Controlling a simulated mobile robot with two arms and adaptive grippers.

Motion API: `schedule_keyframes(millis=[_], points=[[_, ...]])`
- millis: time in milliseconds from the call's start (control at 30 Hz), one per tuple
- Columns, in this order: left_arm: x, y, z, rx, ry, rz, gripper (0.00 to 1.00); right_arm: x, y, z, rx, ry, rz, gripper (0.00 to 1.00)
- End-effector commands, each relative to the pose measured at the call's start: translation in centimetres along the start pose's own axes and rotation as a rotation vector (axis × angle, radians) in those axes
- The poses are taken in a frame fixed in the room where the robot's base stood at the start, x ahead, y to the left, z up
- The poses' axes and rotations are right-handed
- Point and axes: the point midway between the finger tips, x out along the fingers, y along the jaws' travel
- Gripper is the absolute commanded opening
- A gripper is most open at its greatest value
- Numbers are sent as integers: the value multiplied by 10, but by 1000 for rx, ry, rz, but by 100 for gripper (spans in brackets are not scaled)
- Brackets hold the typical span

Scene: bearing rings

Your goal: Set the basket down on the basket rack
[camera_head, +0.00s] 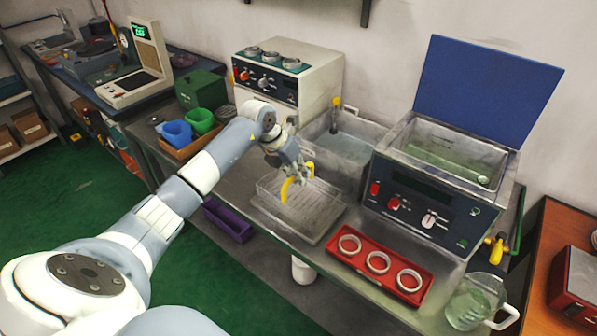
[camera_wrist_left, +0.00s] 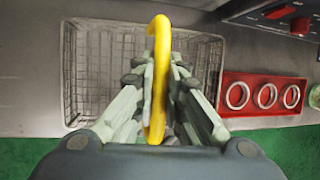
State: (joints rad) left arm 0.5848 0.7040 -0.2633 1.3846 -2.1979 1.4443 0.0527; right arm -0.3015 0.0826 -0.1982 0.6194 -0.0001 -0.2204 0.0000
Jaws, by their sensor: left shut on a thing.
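The wire basket (camera_head: 318,200) has a yellow handle (camera_head: 285,190) and is over the shallow metal rack (camera_head: 269,217) on the bench, left of the open-lidded machine. My left gripper (camera_head: 293,176) comes down from above and is shut on the yellow handle. In the left wrist view, the handle (camera_wrist_left: 158,75) stands between the fingers, with the basket's mesh (camera_wrist_left: 88,75) spread beneath. The basket looks level and low, but I cannot tell whether it touches the rack. The gripper hides part of the basket. My right gripper is not in view.
A metal basin (camera_head: 345,150) stands behind the rack. The machine with a raised blue lid (camera_head: 485,90) is to the right. A red tray (camera_head: 352,262) with three rings and a glass jug (camera_head: 470,303) are near the front edge.

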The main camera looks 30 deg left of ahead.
Motion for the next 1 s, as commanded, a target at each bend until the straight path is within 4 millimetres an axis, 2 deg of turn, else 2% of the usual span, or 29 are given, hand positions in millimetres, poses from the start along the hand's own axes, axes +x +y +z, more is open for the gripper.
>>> schedule_keyframes(millis=[300,767,800,900,1000], points=[[-1,0,1,0,-3,0,0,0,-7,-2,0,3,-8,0],[2,-1,-1,-1,-2,-1,0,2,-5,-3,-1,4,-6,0],[2,-1,-1,0,-2,-1,15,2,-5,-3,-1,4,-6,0],[2,-1,-1,0,-2,-1,34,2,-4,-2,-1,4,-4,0],[2,-1,-1,0,-1,-1,34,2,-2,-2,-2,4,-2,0]])
